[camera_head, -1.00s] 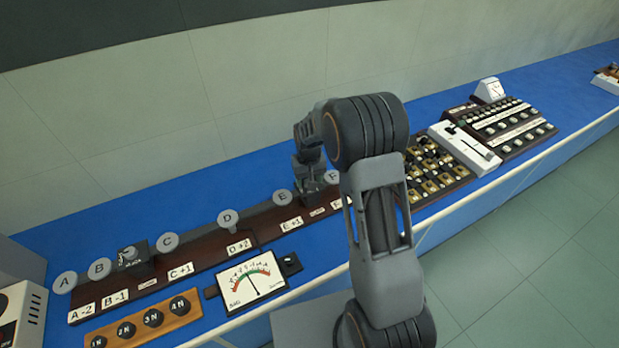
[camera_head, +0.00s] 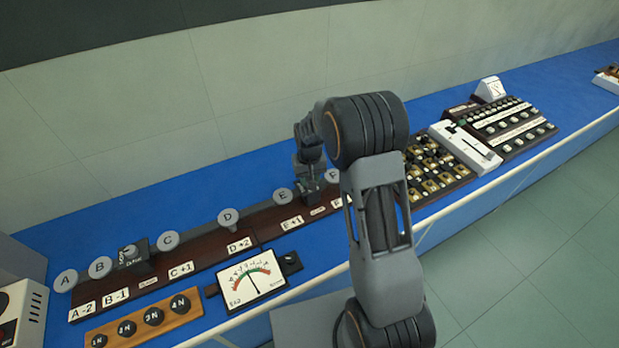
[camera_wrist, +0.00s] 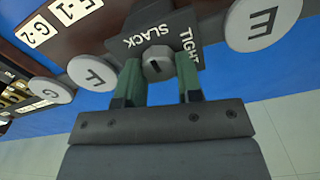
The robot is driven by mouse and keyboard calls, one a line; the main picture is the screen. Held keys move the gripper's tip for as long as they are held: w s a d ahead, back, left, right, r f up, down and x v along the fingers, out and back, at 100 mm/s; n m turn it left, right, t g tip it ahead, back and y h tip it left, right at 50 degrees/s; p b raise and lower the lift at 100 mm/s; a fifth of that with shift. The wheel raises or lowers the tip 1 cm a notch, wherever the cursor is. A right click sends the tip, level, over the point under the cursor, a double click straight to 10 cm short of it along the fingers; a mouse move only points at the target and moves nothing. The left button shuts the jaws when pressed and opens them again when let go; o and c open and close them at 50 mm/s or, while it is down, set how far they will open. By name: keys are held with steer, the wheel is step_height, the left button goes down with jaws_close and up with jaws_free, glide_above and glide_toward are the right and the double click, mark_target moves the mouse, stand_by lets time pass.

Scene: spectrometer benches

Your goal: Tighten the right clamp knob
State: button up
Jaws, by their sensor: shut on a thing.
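The right clamp block (camera_wrist: 178,30) is dark grey, marked SLACK and TIGHT, and sits between discs E (camera_wrist: 263,22) and F (camera_wrist: 89,72). Its small grey knob (camera_wrist: 157,60) has a dark line on its face. My gripper (camera_wrist: 160,75) has its green-padded fingers on both sides of the knob, shut on it. In the head view my gripper (camera_head: 311,190) is down at the rail between E and F, and the arm hides part of the clamp. The left clamp (camera_head: 131,258) stands between discs B and C.
A meter (camera_head: 250,278) lies in front of the rail (camera_head: 207,252), beside a wooden strip (camera_head: 145,323) with several black knobs. A switch panel (camera_head: 435,165) and a white slider box (camera_head: 465,147) are to the right. The wall is behind the blue bench.

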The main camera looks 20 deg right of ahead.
steer(key=shift+m, duration=0.3)
steer(key=m+b, duration=0.2)
steer(key=m, duration=0.1)
steer(key=shift+f, duration=0.15)
steer(key=m+b, duration=0.2)
steer(key=m, duration=0.3)
steer(key=shift+d+m, duration=0.1)
steer(key=shift+m, duration=0.2)
steer(key=m+b, duration=0.1)
steer(key=m, duration=0.3)
steer(key=shift+s+r+m+b, duration=0.15)
steer(key=shift+m+b, duration=0.5)
steer(key=shift+m, duration=1.55)
steer(key=o, duration=0.9)
step_height(320, 180, up, 14)
steer(key=shift+f+b, duration=0.1)
steer(key=shift+b, duration=0.4)
